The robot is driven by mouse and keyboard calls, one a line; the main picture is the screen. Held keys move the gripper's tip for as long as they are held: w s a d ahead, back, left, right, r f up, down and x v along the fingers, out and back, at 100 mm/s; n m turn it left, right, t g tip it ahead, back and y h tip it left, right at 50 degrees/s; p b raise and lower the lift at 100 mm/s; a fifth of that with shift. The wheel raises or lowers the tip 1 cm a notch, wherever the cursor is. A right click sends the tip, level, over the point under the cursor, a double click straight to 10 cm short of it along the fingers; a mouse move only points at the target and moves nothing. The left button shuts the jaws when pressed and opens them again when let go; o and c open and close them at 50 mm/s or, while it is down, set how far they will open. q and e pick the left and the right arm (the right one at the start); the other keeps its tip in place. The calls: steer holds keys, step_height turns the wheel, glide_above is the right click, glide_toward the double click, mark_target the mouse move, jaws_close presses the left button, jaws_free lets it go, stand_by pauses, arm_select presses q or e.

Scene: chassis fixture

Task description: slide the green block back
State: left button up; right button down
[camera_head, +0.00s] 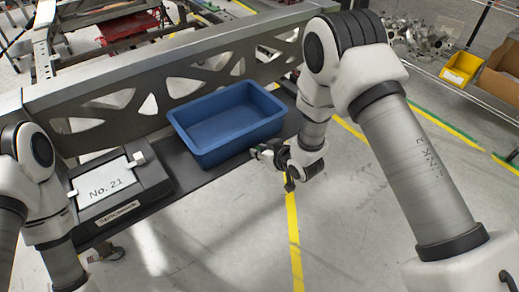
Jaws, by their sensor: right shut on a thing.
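I cannot make out a green block in the head view. My right gripper (262,152) is at the right end of the dark shelf (226,170), just in front of the blue bin (228,145). It is small and dark here. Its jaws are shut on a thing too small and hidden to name. My left arm comes in at the lower left, and its gripper is outside the picture.
A dark box with a white "No. 21" plate (105,188) sits on the shelf left of the bin. A grey metal beam (200,62) with cut-outs runs behind. A yellow bin (461,68) stands far right. The floor in front is open.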

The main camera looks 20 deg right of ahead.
steer(key=c, duration=1)
jaws_free()
steer(key=shift+o, duration=0.2)
steer(key=p+v, duration=0.1)
steer(key=v, duration=0.1)
steer(key=p+v, duration=0.1)
steer(key=r+p+v, duration=0.1)
steer(key=v, duration=0.1)
steer(key=shift+r, duration=0.15)
steer(key=s+d+f+m+g+h, duration=0.25)
steer(key=s+f+g, duration=0.25)
steer(key=s+f, duration=0.8)
steer(key=s+d+f+m+g, duration=0.1)
steer(key=s+d+g, duration=0.1)
steer(key=s, duration=0.7)
steer(key=s+d+m+g+h, duration=0.1)
steer(key=s+d+g, duration=0.1)
steer(key=s, duration=0.8)
steer(key=shift+s+f+g, duration=0.25)
steer(key=shift+f+g, duration=0.15)
steer(key=shift+g, duration=0.5)
